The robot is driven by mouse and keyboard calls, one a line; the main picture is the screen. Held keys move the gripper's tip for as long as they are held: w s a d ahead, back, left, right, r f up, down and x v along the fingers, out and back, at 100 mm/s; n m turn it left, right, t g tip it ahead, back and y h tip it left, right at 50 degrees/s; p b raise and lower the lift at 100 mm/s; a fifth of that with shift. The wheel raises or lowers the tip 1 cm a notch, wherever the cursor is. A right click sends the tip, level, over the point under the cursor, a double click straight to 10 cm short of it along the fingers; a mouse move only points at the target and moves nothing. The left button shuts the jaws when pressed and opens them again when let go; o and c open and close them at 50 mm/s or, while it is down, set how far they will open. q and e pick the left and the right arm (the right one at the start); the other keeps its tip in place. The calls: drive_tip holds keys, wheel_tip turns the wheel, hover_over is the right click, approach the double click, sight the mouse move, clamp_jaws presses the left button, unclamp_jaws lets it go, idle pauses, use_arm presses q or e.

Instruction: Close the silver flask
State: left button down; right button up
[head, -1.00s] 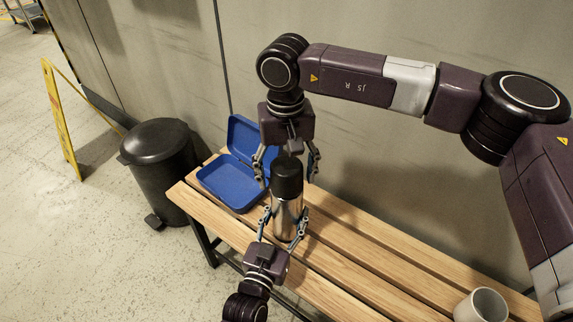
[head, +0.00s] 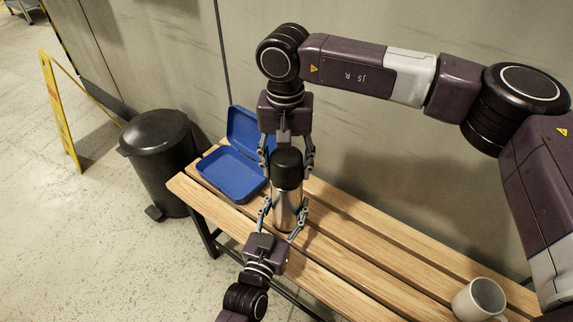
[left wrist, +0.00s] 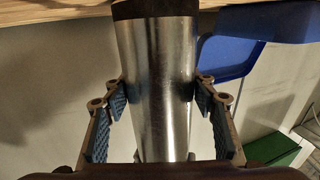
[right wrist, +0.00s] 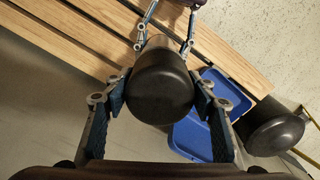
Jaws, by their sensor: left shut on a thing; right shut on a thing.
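The silver flask (head: 286,212) stands upright on the wooden bench, with a black cap (head: 287,165) on top. My left gripper (head: 284,213) comes from the front and is shut on the metal body. The left wrist view shows the flask's body (left wrist: 158,90) between its two finger pads. My right gripper (head: 287,172) points down from above and is shut on the cap. In the right wrist view the cap (right wrist: 160,86) sits between the fingertips and hides most of the flask. Whether the cap is fully tight cannot be seen.
An open blue box (head: 232,175) lies on the bench (head: 345,245) left of the flask. A white mug (head: 480,299) stands at the bench's right part. A black bin (head: 160,160) and a yellow sign (head: 60,110) stand left on the floor. A wall runs behind.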

use_arm(q)
drive_tip(key=shift+f, duration=0.15)
use_arm(e)
drive_tip(key=m, duration=0.3)
drive_tip(key=shift+m, duration=0.4)
drive_tip(key=m, duration=0.8)
drive_tip(key=shift+m, duration=0.3)
drive_tip(key=m, duration=0.8)
drive_tip(key=shift+m, duration=0.3)
drive_tip(key=m, duration=0.5)
drive_tip(key=shift+f, duration=0.1)
drive_tip(key=m, duration=0.9)
drive_tip(key=shift+m, duration=0.4)
drive_tip(key=o, duration=1.3)
drive_tip(key=shift+o, duration=0.2)
wheel_tip(320, 180, up, 12)
drive_tip(key=shift+s+r, duration=0.1)
drive_tip(key=shift+s, duration=0.05)
